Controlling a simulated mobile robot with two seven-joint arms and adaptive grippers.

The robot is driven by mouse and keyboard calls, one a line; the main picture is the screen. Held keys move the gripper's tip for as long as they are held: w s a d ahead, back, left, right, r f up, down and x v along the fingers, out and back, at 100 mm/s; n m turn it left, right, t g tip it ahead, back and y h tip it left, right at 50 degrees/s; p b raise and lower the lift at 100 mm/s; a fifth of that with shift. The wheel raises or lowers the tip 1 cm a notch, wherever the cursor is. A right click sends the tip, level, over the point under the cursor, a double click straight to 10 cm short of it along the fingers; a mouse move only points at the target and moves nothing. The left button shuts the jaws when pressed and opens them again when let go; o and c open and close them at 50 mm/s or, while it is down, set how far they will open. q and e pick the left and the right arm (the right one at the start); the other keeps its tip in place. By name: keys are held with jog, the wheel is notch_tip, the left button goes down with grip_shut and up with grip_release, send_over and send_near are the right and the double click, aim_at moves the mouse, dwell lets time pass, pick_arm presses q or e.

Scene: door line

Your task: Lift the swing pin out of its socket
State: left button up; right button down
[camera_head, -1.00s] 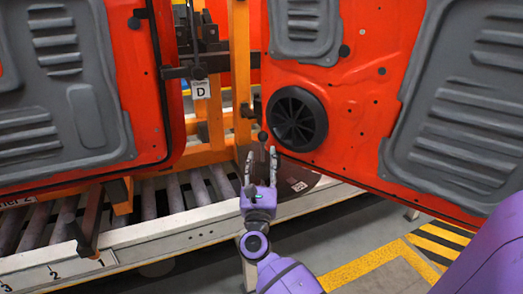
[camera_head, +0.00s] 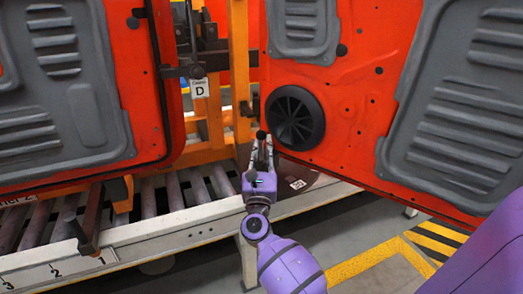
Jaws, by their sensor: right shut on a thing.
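The swing pin (camera_head: 261,135) shows as a dark round knob at the orange carrier frame, left of the black speaker on the right door. My right gripper (camera_head: 262,153) reaches up from below and is shut on the pin just under its knob. The fingers hide the pin's shaft, and I cannot see its socket or whether the pin sits in it. My left gripper is not in view.
Red door panels (camera_head: 350,130) with grey inserts hang on both sides, close to my right arm. A carrier tag marked D (camera_head: 200,88) hangs from the orange frame (camera_head: 240,65). A roller conveyor (camera_head: 160,230) runs below. Yellow floor stripes (camera_head: 435,244) lie at lower right.

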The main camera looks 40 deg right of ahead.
aim_at(259, 135)
jog(key=shift+w+a+y, duration=0.15)
jog(key=shift+a+y, duration=0.05)
jog(key=shift+y, duration=0.1)
notch_tip(259, 135, up, 5)
jog(key=p, duration=0.3)
jog(key=c, duration=2)
grip_release()
jog(key=o, duration=0.4)
jog(key=shift+w+a, duration=0.1)
jog(key=shift+f, duration=0.15)
jog(key=v, duration=1.2)
